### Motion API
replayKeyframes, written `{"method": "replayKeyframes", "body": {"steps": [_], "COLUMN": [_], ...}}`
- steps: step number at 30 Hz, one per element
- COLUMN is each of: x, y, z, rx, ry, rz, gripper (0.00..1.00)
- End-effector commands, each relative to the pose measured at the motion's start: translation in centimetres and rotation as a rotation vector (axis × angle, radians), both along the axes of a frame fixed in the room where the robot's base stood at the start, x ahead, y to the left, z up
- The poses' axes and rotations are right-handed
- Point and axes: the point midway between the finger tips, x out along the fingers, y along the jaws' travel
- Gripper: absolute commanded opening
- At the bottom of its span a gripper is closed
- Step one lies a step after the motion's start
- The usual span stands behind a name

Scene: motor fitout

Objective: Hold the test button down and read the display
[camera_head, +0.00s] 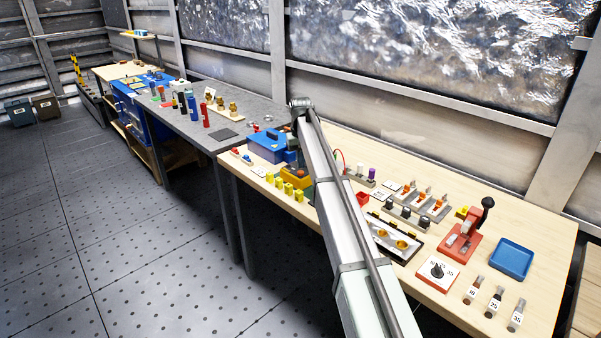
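A small yellow device (290,181) with a dark and orange top sits on the wooden bench, just left of my arm, which covers its right side. I cannot make out a test button or a lit display on it at this size. My arm rises from the bottom of the picture to a joint above the bench near this device. My gripper cannot be made out; the arm's own links hide the area beyond the joint. Whether anything touches the yellow device cannot be told.
A blue case (267,148) stands behind the yellow device, and several yellow pieces (283,186) stand in front. To the right are a black-edged tray (407,252), a red lever press (461,240), a white dial plate (437,272) and a blue tray (511,260). A grey bench (180,122) adjoins at left.

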Motion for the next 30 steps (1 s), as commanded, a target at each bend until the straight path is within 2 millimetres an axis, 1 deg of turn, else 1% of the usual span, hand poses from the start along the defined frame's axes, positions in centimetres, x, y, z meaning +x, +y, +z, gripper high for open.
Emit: {"method": "replayKeyframes", "body": {"steps": [30], "x": [0.0], "y": [0.0], "z": [-1.4], "rx": [0.000], "ry": [0.000], "rz": [0.000], "gripper": [0.00]}}
